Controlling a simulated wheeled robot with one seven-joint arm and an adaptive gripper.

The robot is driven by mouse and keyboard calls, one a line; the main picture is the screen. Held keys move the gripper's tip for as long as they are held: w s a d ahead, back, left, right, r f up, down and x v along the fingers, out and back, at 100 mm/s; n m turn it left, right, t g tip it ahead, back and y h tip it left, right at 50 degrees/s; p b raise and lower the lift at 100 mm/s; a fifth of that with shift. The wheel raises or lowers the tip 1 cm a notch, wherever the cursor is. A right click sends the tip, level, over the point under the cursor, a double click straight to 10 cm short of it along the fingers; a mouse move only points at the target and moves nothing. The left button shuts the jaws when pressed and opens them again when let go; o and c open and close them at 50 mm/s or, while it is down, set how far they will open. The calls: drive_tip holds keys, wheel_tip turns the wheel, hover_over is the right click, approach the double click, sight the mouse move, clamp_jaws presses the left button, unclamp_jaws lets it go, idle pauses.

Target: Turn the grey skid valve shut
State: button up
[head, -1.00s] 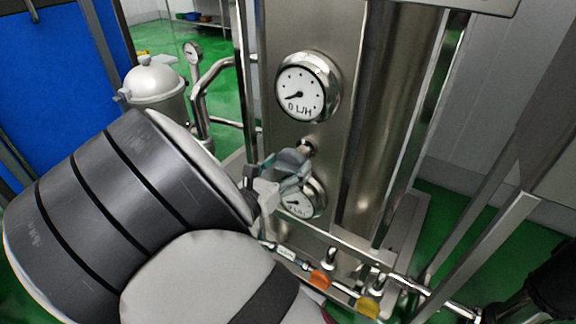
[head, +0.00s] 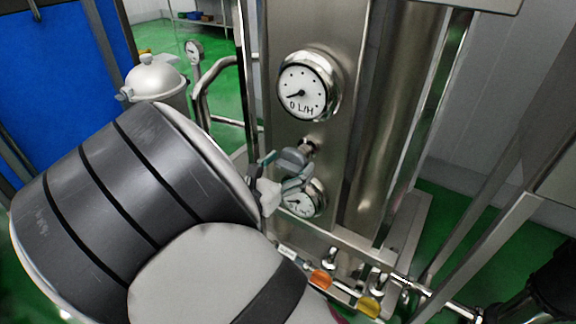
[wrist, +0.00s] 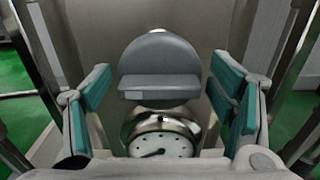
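The grey skid valve (head: 294,156) is a rounded grey knob on a short metal stem, on the steel panel between two dials. In the wrist view the valve (wrist: 160,62) shows a round disc with a flat bar handle across it, lying level. My gripper (wrist: 160,82) is open, with one teal-padded finger on each side of the knob and a visible gap at both sides. In the head view my gripper (head: 282,172) is at the valve, and my arm hides part of the area left of it.
A 0 L/H dial (head: 306,88) sits above the valve. A smaller dial (head: 302,199) sits just below, close to the fingers. Pipes with an orange tag (head: 320,279) and a yellow tag (head: 368,305) run lower down. A steel column (head: 388,110) stands to the right.

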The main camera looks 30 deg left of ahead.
drive_tip(key=s, duration=0.7)
drive_tip(key=shift+s+a, duration=0.25)
idle(0.3)
